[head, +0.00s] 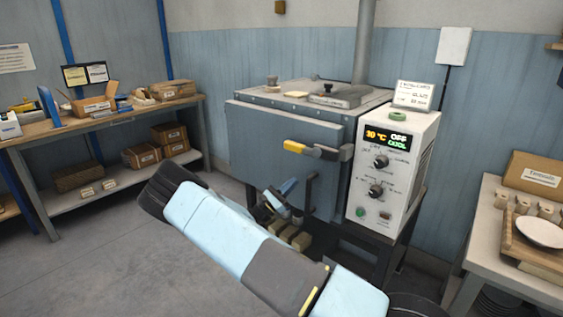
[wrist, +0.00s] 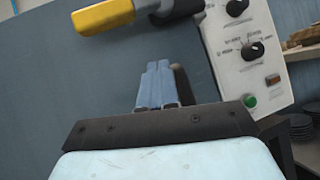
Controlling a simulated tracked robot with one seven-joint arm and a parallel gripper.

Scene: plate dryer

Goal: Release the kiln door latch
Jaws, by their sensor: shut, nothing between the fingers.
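The kiln (head: 285,115) is a grey box with a blue-grey door (head: 262,150), which looks closed. The door latch (head: 320,152) is a dark lever with a yellow grip (head: 294,147), lying about level across the upper right of the door. In the wrist view the yellow grip (wrist: 104,17) is at the top left, with the dark lever running to its right. My gripper (head: 290,186) is below the latch, in front of the door and apart from the lever. In the wrist view its blue fingers (wrist: 158,68) are together and empty, pointing up toward the door.
A white control box (head: 395,170) with knobs and a lit display stands right of the door. A dark upright bar (head: 309,190) is close beside my fingers. A workbench (head: 110,120) is at the left, and a table with a plate (head: 540,232) is at the right.

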